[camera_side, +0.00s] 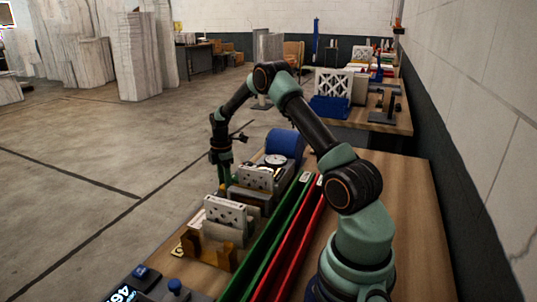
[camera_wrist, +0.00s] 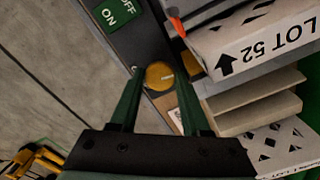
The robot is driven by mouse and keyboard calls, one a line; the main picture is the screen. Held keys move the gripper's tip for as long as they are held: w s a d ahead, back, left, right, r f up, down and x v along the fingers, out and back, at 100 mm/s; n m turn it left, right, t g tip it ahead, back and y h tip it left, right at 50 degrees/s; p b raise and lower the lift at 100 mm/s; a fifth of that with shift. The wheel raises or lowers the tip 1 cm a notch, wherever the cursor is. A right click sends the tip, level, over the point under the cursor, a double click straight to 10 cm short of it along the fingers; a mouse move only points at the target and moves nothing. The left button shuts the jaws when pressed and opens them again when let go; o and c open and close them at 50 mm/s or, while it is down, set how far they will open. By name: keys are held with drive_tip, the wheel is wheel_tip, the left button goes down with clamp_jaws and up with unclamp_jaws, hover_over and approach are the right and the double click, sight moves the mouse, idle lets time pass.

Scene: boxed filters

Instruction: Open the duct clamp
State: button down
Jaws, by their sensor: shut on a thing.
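In the wrist view, a round yellow knob (camera_wrist: 160,76) sits on a dark grey strip, between the two green fingers of my gripper (camera_wrist: 159,72). The fingers are closed on the knob, one on each side. A green plate (camera_wrist: 112,14) marked OFF and ON lies just beyond it at the upper left. I take the knob to be part of the duct clamp; the rest of the clamp cannot be made out. In the side view my gripper (camera_side: 221,180) points down at the far left edge of the bench, beside a white perforated box. Its fingertips and the knob are hard to see there.
A white box (camera_wrist: 250,42) marked LOT 52 stands close right of the fingers, with pale slabs (camera_wrist: 255,112) below it. Another perforated box (camera_side: 225,212) is nearer on the bench.

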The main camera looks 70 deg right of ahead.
drive_tip(key=shift+r+n, duration=0.1)
drive_tip(key=shift+n, duration=1)
drive_tip(key=shift+c, duration=1.8)
unclamp_jaws()
